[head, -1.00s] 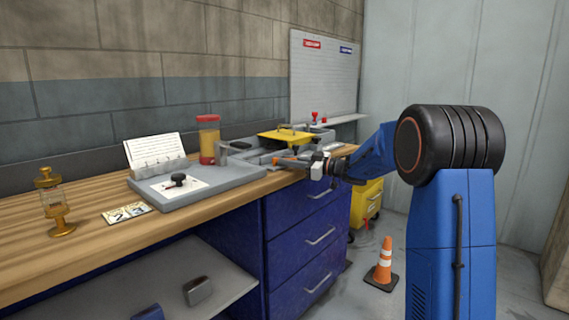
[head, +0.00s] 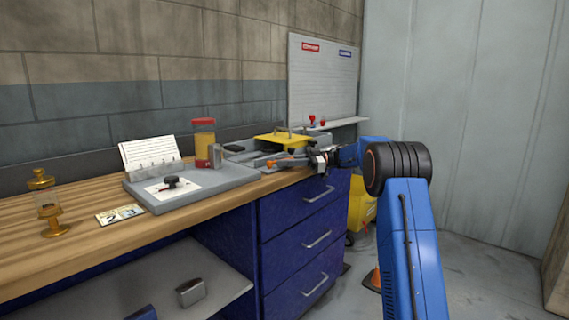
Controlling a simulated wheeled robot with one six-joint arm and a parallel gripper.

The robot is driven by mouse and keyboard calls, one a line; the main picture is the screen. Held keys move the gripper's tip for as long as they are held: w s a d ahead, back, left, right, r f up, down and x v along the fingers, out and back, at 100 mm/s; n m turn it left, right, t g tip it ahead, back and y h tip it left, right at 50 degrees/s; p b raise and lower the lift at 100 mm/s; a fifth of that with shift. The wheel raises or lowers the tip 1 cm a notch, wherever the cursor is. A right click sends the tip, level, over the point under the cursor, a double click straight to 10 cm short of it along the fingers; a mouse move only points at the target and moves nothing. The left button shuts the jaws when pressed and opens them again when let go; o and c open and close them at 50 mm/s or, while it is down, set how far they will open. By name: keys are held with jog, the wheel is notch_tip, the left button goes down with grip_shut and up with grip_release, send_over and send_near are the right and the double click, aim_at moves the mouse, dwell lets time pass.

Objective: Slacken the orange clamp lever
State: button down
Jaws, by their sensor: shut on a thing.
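The orange clamp lever (head: 284,162) is small in the head view. It lies nearly level beside a grey fixture (head: 247,159) near the right end of the wooden bench. My gripper (head: 309,160) is at the lever's right end and is shut on it. The fingers cover that end, so the exact grip is too small to make out. A yellow plate with a handle (head: 284,140) sits on the fixture, behind the lever.
A grey tray (head: 225,184) with a black knob (head: 171,182) stands left of the fixture. A yellow jar with a red lid (head: 204,140) is behind it. A brass lubricator (head: 46,203) stands far left. Blue drawers (head: 305,225) are below; an orange cone (head: 371,280) is partly hidden.

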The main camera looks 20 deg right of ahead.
dwell(0.5)
jog(key=c, duration=1.8)
grip_release()
jog(key=shift+o, duration=0.2)
jog(key=s+d, duration=0.1)
jog(key=d, duration=1.6)
jog(key=shift+s+d, duration=0.15)
jog(key=shift+s, duration=0.25)
